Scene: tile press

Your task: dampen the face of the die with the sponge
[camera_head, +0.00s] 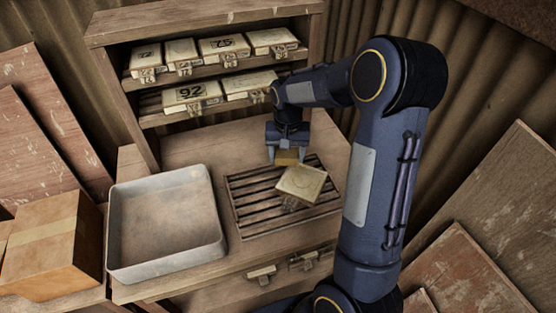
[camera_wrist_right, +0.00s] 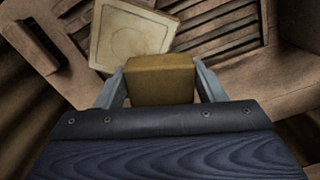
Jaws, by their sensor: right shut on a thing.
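My right gripper (camera_head: 288,152) is shut on a yellow-brown sponge (camera_head: 287,157). In the right wrist view the sponge (camera_wrist_right: 160,80) sits between the two grey fingers (camera_wrist_right: 160,88). The die (camera_head: 301,182) is a pale square block with a faint ring on its face, resting on a slatted rack (camera_head: 245,205). In the wrist view the die (camera_wrist_right: 130,38) lies just beyond the sponge, its near edge partly hidden by it. The sponge is beside the die's far left edge in the head view; I cannot tell whether they touch. My left gripper is not in view.
A pale metal tray (camera_head: 114,220) stands left of the rack. A wooden shelf (camera_head: 205,12) at the back holds several numbered blocks. A cardboard box (camera_head: 50,243) stands at the far left. Leaning boards (camera_head: 490,220) fill the right side.

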